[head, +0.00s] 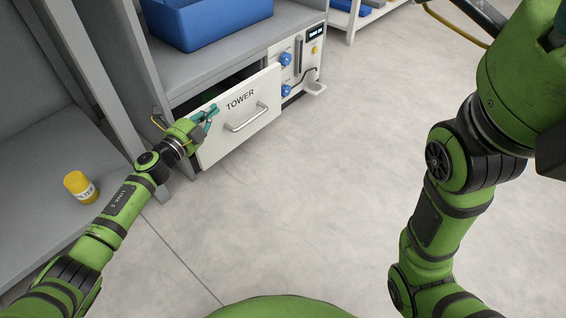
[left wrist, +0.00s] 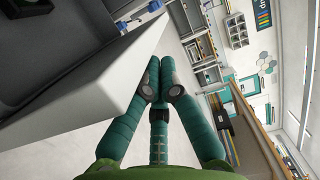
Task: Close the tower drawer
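The tower drawer (head: 245,128) is a white front with a TOWER label and a metal bar handle (head: 246,118). It stands out from its cabinet, with a dark gap behind its top edge. My left gripper (head: 212,113) is at the drawer front's left upper edge, left of the label. In the left wrist view the white drawer panel (left wrist: 85,95) lies to the left of the teal fingers (left wrist: 159,66). The fingertips are together with nothing seen between them. I cannot tell whether they touch the panel. My right arm shows at the right, but its fingers are not visible.
A control panel (head: 299,64) with blue knobs is right of the drawer. A blue bin (head: 208,22) stands on the surface above. A yellow FILTER container (head: 80,187) is on the grey bench (head: 35,180) at left. The floor (head: 300,210) in front is clear.

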